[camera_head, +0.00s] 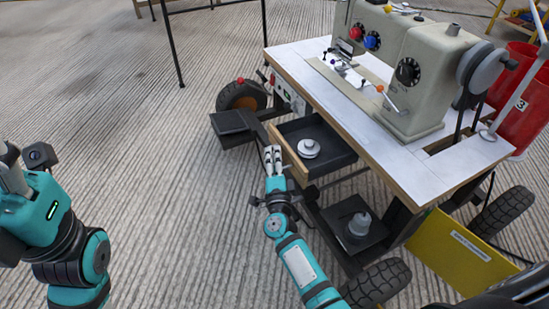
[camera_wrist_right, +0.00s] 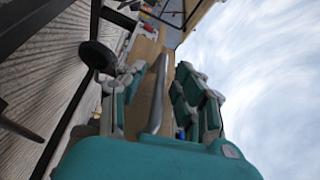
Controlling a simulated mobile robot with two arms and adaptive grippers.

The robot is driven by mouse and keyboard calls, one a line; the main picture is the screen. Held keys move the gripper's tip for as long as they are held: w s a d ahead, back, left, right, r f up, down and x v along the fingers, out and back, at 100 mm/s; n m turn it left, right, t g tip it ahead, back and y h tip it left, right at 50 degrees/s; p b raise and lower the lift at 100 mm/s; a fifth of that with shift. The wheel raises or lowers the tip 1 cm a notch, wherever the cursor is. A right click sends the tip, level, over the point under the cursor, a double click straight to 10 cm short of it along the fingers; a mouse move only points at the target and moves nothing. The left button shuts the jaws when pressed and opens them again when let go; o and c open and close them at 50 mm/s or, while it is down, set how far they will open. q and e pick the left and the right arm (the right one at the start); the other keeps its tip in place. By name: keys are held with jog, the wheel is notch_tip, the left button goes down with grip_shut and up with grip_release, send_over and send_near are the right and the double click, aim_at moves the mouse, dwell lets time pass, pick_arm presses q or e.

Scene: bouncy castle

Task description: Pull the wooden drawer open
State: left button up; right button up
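The wooden drawer (camera_head: 288,158) hangs under the sewing table, pulled partly out, with a light wood front and dark inside. A white spool-like thing (camera_head: 308,148) lies in it. My right gripper (camera_head: 272,157) is at the drawer front. The wood front (camera_wrist_right: 147,50) shows behind. My left gripper (camera_head: 12,170) is at the left edge, away from the drawer, its fingertips partly cut off.
The white table top (camera_head: 320,85) carries a beige sewing machine (camera_head: 405,75). A lower dark shelf (camera_head: 352,222) holds a grey bottle-like item. Wheels (camera_head: 243,95), a yellow panel (camera_head: 455,250) and red buckets (camera_head: 520,100) are around the cart.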

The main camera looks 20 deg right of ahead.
jog(key=v, duration=0.7)
jog(key=shift+s, duration=0.15)
